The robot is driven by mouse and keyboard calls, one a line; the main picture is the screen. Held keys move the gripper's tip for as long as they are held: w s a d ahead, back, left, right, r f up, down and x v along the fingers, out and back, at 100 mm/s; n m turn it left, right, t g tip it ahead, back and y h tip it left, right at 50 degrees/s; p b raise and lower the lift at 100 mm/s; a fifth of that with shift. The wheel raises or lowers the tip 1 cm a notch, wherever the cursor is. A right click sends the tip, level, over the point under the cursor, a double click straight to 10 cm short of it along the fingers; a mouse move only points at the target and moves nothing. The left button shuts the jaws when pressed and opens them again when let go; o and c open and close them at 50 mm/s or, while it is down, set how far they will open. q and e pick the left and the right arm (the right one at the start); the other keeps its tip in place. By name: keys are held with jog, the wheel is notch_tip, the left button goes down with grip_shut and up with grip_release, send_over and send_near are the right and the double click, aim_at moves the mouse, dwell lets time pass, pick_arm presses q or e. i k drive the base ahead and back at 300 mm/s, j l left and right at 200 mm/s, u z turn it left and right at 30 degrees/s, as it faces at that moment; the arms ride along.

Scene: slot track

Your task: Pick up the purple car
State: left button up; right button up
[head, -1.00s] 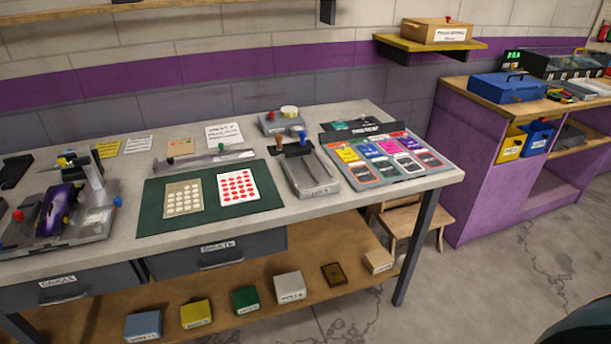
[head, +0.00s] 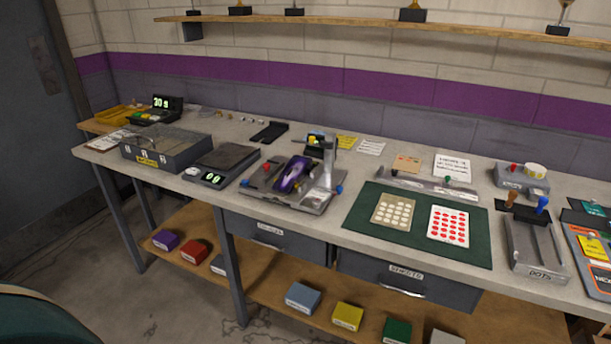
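The purple car (head: 292,175) sits on a grey fixture (head: 308,203) on the workbench, left of the green mat. It is dark purple with a pale marking on top and lies tilted along the fixture. An upright grey post (head: 329,160) of the fixture stands just right of it. Neither of my grippers shows in the head view, and nothing is seen touching the car.
A black scale (head: 222,164) and a grey case (head: 166,148) stand left of the fixture. A green mat (head: 365,219) with two dotted cards and a grey tray (head: 538,249) lie to the right. Coloured boxes, such as a yellow one (head: 348,316), sit on the lower shelf.

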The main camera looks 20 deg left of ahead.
aim_at(297, 169)
jog(key=j+u, duration=0.25)
jog(key=j, duration=1.15)
